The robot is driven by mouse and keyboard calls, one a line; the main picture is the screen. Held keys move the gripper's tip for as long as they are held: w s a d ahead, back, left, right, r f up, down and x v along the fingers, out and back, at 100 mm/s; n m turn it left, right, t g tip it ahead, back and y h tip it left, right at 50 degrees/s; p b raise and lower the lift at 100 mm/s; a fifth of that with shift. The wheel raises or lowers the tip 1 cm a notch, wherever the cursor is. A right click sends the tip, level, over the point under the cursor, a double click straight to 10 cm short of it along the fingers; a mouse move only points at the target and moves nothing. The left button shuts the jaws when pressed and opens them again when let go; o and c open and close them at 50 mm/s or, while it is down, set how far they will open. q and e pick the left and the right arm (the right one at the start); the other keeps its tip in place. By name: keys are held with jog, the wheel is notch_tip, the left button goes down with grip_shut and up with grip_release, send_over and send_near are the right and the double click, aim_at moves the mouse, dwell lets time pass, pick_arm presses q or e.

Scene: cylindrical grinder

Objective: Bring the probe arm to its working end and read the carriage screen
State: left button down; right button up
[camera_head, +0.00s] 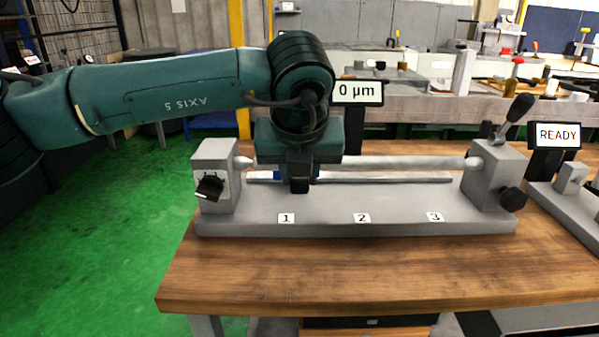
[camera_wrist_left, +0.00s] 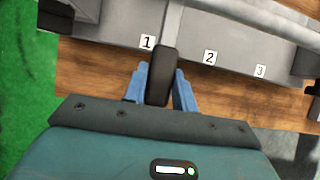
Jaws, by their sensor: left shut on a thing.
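The measuring bench (camera_head: 400,218) stands on the wooden table, with marks 1, 2 and 3 along its front and a round bar (camera_head: 405,162) between its end blocks. The carriage screen (camera_head: 357,93) reads 0 µm, above and behind the bar. My left gripper (camera_head: 297,181) is at the bench near mark 1, its blue fingers shut on a dark grip. In the left wrist view, this black grip (camera_wrist_left: 161,75) ends a grey probe arm (camera_wrist_left: 172,25), just right of mark 1. My arm hides the carriage in the head view. My right gripper is in neither view.
A second unit with a READY screen (camera_head: 558,135) stands at the right. A black lever (camera_head: 519,108) rises from the right end block (camera_head: 493,176). The table front (camera_head: 370,270) is clear.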

pick_arm(q)
jog(key=c, duration=1.1)
grip_release()
jog(key=shift+f, duration=0.2)
jog(key=shift+r, duration=0.1)
jog(key=shift+v, duration=6.55)
